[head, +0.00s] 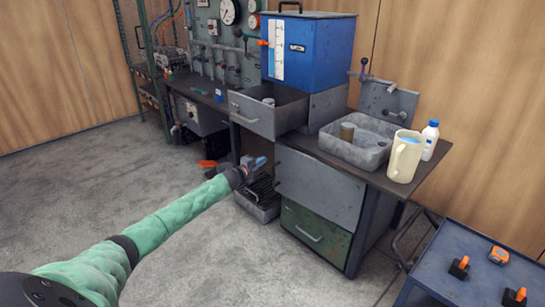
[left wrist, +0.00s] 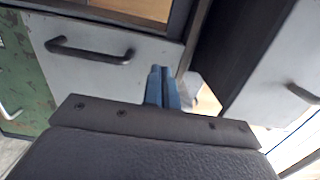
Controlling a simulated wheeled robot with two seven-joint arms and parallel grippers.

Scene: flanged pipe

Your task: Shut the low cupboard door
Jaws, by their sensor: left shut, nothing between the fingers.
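A plain grey panel (head: 318,185), which looks like the low cupboard door, is under the bench, above a green front (head: 318,232) with a bar handle. I cannot tell how far open it stands. My left gripper (head: 258,162) is shut and empty, just left of the panel's upper left corner in the head view; I see no clear contact. In the left wrist view its blue fingertips (left wrist: 161,84) are together, in front of a grey front (left wrist: 95,68) with a dark handle, beside a green front (left wrist: 25,75). My right gripper is out of view.
A grey drawer (head: 268,116) juts out above my left gripper. A crate (head: 258,207) is on the floor beside the cupboard. The bench (head: 433,165) carries a blue tank (head: 312,52), a grey basin (head: 372,150), a jug (head: 403,158) and a bottle (head: 430,138). A blue cart (head: 440,265) stands lower right; floor at left is clear.

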